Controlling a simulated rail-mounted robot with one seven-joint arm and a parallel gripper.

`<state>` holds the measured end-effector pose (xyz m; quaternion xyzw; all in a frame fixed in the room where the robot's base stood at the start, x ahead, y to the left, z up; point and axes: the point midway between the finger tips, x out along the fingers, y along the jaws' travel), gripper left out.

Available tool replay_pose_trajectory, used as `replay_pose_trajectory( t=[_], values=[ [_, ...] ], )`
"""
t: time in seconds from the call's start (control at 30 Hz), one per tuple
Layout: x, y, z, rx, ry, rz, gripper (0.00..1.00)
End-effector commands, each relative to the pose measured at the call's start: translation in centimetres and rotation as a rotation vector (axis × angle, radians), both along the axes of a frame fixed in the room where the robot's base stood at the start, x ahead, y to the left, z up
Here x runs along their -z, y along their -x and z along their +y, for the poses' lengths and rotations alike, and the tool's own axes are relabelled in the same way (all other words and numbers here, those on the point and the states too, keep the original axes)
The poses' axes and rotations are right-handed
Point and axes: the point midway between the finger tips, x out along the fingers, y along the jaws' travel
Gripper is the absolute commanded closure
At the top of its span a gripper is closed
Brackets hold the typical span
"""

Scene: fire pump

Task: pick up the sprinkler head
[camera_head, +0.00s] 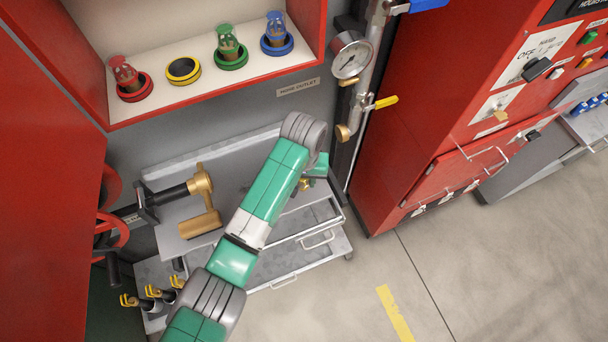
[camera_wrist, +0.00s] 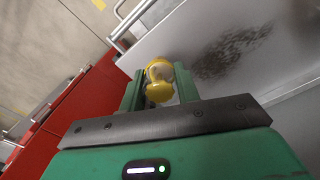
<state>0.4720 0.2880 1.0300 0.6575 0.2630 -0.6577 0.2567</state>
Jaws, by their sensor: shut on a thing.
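The sprinkler head (camera_wrist: 159,82) is a small yellow piece with a paler middle, between the two green fingers of my gripper (camera_wrist: 159,88) in the wrist view. My gripper is shut on it. In the head view my gripper (camera_head: 314,172) is over the right part of the grey cart (camera_head: 240,165), mostly hidden behind my wrist. Only a small brass-coloured bit of the sprinkler head (camera_head: 305,185) shows there. I cannot tell whether it touches the cart top.
A red-framed shelf holds red (camera_head: 124,74), green (camera_head: 228,44) and blue (camera_head: 275,30) caged heads in coloured rings; the yellow ring (camera_head: 183,70) is empty. A brass nozzle (camera_head: 200,195) lies on the cart's left. A gauge pipe (camera_head: 352,57) and red cabinet (camera_head: 400,110) stand right.

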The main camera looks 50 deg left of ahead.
Motion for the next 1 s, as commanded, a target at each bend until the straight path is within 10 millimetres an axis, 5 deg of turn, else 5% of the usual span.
replay_pose_trajectory(
  t=[0.5,1.0],
  values=[
    [-1.1,10.3,-7.7,-0.003,0.003,0.0,0.92],
    [-1.3,11.5,-8.5,-0.002,0.0,0.0,0.92]
  ],
)
